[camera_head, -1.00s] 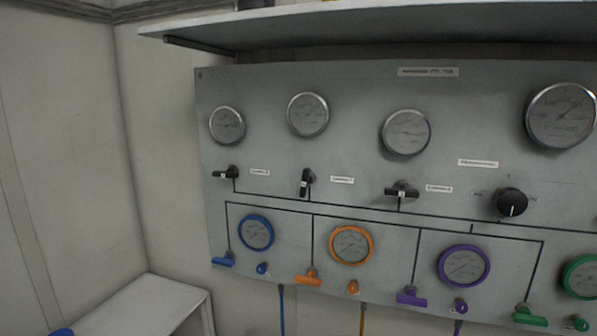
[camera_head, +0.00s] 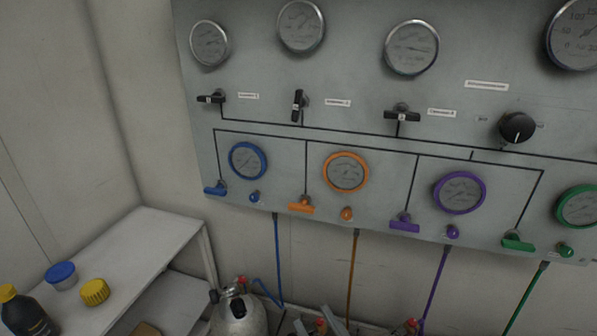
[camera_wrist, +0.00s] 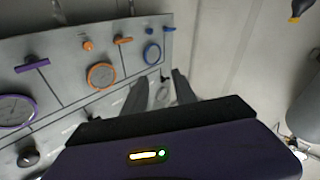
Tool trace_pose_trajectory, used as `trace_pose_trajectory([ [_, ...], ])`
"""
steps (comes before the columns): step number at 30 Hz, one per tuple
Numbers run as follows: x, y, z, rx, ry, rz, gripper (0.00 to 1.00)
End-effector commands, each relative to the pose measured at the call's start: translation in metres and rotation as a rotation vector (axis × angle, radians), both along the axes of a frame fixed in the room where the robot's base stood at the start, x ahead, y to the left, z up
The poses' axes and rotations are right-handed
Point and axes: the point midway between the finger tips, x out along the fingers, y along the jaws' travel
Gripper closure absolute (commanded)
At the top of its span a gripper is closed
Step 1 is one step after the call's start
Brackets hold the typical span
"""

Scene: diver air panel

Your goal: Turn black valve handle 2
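Black valve handle 2 (camera_head: 299,105) is the middle of three black handles on the grey panel (camera_head: 270,122) in the head view. Its lever stands nearly upright, while handle 1 (camera_head: 211,98) to its left and handle 3 (camera_head: 402,115) to its right lie about level. My gripper (camera_wrist: 158,88) shows only in the wrist view, with its two dark fingers apart and nothing held between them. The fingers point toward the panel near the blue gauge (camera_wrist: 152,53) and orange gauge (camera_wrist: 101,75). I cannot make out handle 2 in the wrist view; my gripper blocks part of the panel.
Coloured handles and gauges line the panel's lower part, and a black knob (camera_head: 516,128) sits right of handle 3. Hoses hang below. A white shelf (camera_head: 130,262) at lower left holds a dark bottle (camera_head: 25,312) and lidded jars. A grey cylinder (camera_head: 240,315) stands below the panel.

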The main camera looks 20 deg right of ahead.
Motion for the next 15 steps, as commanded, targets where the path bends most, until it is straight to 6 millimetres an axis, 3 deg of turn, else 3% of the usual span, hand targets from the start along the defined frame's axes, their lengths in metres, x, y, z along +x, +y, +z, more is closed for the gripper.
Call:
trace_pose_trajectory([
  [1,0.02,0.007,0.012,-0.005,-0.029,-0.001,0.67],
  [6,0.076,0.024,0.05,-0.022,-0.082,-0.031,0.67],
  [15,0.165,0.043,0.134,-0.003,-0.132,-0.148,0.67],
])
